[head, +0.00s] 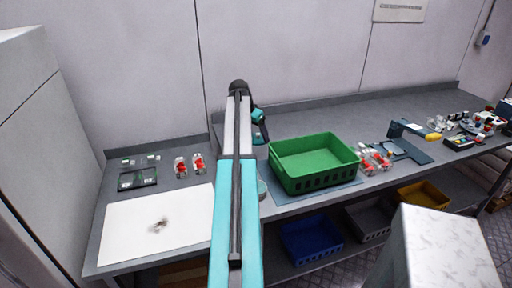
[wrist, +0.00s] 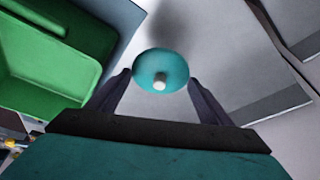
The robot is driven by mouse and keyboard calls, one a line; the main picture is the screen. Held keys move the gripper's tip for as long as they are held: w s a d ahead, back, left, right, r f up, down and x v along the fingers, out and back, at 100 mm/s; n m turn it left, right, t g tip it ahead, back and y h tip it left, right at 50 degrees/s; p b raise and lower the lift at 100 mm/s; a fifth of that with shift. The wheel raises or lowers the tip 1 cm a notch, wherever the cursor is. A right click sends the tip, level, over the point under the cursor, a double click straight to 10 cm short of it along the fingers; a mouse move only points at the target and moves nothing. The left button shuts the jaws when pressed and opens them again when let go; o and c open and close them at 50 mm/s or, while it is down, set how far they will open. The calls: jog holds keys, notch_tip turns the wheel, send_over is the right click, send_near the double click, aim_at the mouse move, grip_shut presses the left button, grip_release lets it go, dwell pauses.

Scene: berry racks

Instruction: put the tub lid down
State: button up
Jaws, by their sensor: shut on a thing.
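The tub lid (wrist: 150,62) is a round teal disc with a small white knob, seen in the wrist view. My gripper (wrist: 160,78) has its two dark fingers at opposite sides of the lid and is shut on it. A dark shadow falls on the grey surface beyond the lid, which appears to be held above it. In the head view my arm hides most of the gripper area, and I cannot make out the lid there. A small pale round thing (head: 262,188) shows partly beside my arm on the worktop; I cannot tell what it is.
A green crate (head: 312,180) stands right of my arm; its wall also shows in the wrist view (wrist: 62,85). A white sheet (head: 125,225) lies at the left, with red-filled punnets (head: 181,167) behind it. More punnets (head: 375,160) stand right of the crate.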

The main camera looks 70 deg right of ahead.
aim_at(256, 139)
jog(key=shift+f+p, duration=0.3)
jog(key=shift+f, duration=1.3)
jog(key=shift+f+p, duration=0.5)
jog(key=shift+f, duration=1.4)
jog(key=shift+f, duration=0.1)
jog(key=o, duration=1)
jog(key=shift+r, duration=0.2)
jog(key=shift+b+v, duration=1.25)
jog(key=shift+v, duration=4.7)
